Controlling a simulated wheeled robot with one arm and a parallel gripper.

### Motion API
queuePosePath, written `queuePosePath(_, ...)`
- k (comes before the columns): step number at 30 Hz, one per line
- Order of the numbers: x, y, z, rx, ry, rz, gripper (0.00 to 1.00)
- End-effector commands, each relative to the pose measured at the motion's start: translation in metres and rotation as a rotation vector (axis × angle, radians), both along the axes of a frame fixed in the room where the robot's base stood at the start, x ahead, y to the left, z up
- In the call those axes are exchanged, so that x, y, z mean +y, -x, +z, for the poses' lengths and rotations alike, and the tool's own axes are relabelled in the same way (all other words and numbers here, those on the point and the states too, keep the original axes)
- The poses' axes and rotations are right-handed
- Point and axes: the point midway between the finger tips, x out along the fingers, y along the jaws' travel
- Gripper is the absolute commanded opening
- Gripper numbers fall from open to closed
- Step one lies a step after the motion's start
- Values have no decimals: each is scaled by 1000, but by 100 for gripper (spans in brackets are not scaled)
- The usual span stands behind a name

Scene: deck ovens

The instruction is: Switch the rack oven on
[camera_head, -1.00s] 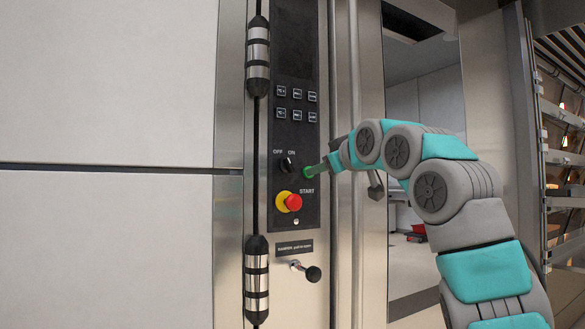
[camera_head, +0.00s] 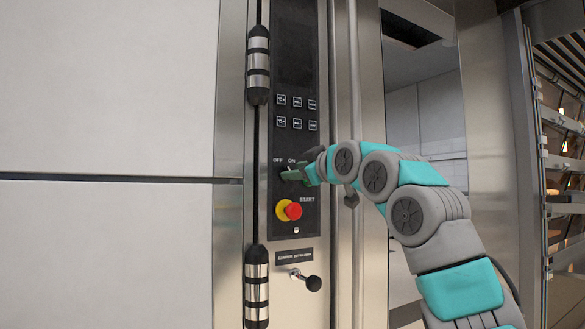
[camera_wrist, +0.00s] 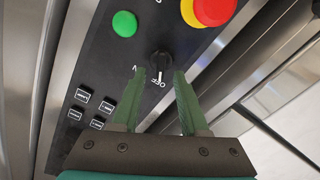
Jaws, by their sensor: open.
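The black OFF/ON knob (camera_wrist: 160,63) sits on the oven's dark control panel (camera_head: 296,62). In the wrist view its pale mark points toward the OFF label. The ON label is partly covered by a finger. My gripper (camera_wrist: 158,82) is open, with one green fingertip on each side of the knob's lower part; I cannot tell whether they touch it. In the head view my gripper (camera_head: 288,175) is at the panel just below the OFF and ON labels and hides the knob. The green button (camera_wrist: 124,23) shows beside the knob in the wrist view.
A red stop button (camera_head: 292,211) on a yellow ring lies just below my gripper, and close by in the wrist view. Small keys (camera_head: 297,112) are above. A damper pull knob (camera_head: 313,283) sticks out lower down. A vertical door handle (camera_head: 355,80) stands right of the panel.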

Motion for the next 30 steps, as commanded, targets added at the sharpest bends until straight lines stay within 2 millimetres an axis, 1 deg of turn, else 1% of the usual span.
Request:
queuePosePath(1, 3, -3, 3, 0, 0, 1, 44)
queuePosePath(6, 9, -13, 1, 2, 0, 0, 44)
queuePosePath(17, 11, -15, 0, -1, 2, 0, 44)
queuePosePath(18, 11, -15, 0, -2, 1, -1, 43)
queuePosePath(27, 11, -15, 0, -1, 1, -1, 9)
queuePosePath(30, 11, -15, 0, -1, 1, -1, 0)
